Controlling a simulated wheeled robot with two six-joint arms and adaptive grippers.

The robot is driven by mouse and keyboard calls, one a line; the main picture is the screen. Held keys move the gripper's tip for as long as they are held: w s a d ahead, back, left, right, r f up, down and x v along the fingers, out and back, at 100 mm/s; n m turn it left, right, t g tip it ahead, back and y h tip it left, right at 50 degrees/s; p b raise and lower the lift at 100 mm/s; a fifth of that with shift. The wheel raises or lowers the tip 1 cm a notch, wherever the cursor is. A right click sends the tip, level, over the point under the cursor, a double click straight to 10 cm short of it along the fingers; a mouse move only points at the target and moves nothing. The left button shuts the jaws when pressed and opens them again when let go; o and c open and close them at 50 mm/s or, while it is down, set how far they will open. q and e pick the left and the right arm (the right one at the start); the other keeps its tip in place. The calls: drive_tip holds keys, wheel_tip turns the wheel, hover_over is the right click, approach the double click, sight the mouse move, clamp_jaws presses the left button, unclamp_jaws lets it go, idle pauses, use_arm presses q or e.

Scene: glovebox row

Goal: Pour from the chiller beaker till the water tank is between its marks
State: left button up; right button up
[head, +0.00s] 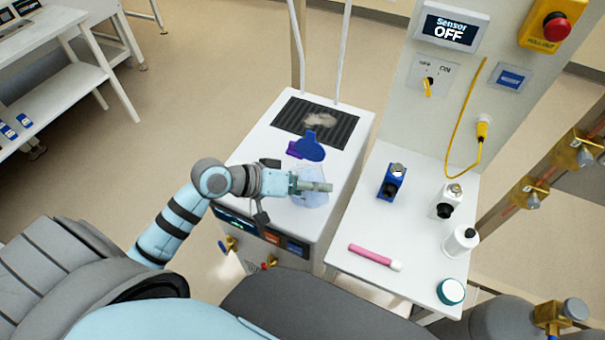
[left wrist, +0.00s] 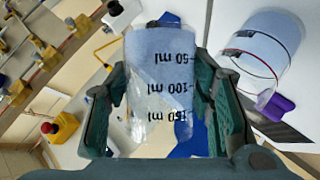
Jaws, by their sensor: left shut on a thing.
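My left gripper (head: 312,187) reaches in over the white chiller (head: 253,178). In the left wrist view its fingers (left wrist: 165,110) are shut around the clear beaker (left wrist: 150,75), which has black 50, 100 and 150 ml marks. The beaker holds pale bluish contents; its level and exact tilt are hard to tell. The translucent water tank (left wrist: 262,45) stands apart from the beaker, to its right in that view, with a dark and a red line around it. Its water level against the lines is unclear. In the head view the gripper overlaps the clear vessels. My right gripper is not in view.
A blue disc (head: 312,150) and a purple piece (head: 295,150) are by the dark grille (head: 330,125) on the chiller.

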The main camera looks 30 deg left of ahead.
use_arm(q)
drive_tip(key=shift+r+n+g+h, duration=0.4)
drive_tip(key=shift+n+h, duration=0.1)
idle(1.9)
drive_tip(key=shift+f+n+g+h+b, duration=0.3)
drive_tip(key=shift+f+n+h+b, duration=0.15)
drive_tip(key=shift+b, duration=0.3)
idle(1.9)
drive_tip(key=shift+w+r+n+h, duration=0.1)
drive_tip(key=shift+r+n+h, duration=0.35)
drive_tip(key=shift+r+n, duration=0.1)
idle(2.4)
